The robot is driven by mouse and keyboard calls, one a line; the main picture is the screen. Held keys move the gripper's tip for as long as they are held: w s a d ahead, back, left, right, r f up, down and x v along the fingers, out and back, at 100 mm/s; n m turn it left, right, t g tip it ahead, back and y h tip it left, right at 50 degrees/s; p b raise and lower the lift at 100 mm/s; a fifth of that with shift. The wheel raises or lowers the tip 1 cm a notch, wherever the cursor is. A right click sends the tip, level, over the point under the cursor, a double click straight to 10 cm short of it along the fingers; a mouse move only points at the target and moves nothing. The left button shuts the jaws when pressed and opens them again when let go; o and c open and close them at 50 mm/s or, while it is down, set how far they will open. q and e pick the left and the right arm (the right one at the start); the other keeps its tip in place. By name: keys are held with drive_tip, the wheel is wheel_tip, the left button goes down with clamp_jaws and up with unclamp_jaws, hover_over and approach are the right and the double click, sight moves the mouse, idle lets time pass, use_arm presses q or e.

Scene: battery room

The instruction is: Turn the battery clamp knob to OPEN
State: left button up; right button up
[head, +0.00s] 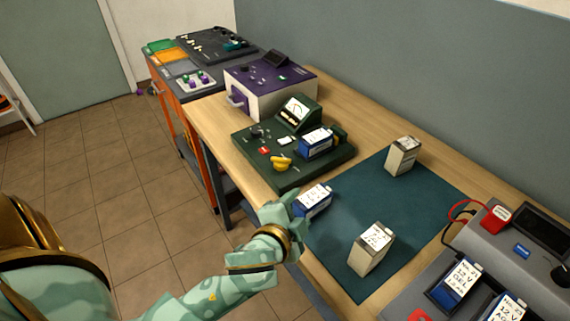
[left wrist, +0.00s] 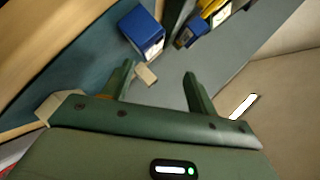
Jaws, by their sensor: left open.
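The dark green tester (head: 240,145) stands on the bench with a dial gauge and a blue-and-white battery (head: 315,143) in it. A yellow knob (head: 281,163) sits at its front edge; its OPEN marking is too small to read. I take this as the clamp knob. My left gripper (head: 287,205) is in front of the tester, below and apart from the knob, beside a loose blue battery (head: 314,203). In the left wrist view its two fingers (left wrist: 160,82) are apart with nothing gripped. A yellow part (left wrist: 214,8) shows at the top there. My right gripper is not visible.
A teal mat (head: 335,235) carries two pale batteries (head: 402,157) (head: 371,252). A purple-topped machine (head: 270,85) stands behind the tester. A grey charger station (head: 480,262) with batteries and a red cable is at right.

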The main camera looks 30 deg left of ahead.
use_arm(q)
drive_tip(key=w+d+r+m+t+h, duration=0.5)
drive_tip(key=w+d+r+m+h, duration=0.3)
drive_tip(key=d+r, duration=0.4)
drive_tip(key=s+d+r+m+g+h, duration=0.25)
drive_tip(key=d+m+g+h, duration=0.35)
drive_tip(key=d+m+h, duration=0.5)
drive_tip(key=m+g+y, duration=1.1)
drive_tip(key=g+y, duration=0.1)
drive_tip(key=y, duration=0.5)
hover_over(281, 158)
drive_tip(key=f, duration=0.1)
wheel_tip(281, 158, down, 16)
drive_tip(key=b, duration=0.4)
drive_tip(key=shift+b, duration=0.35)
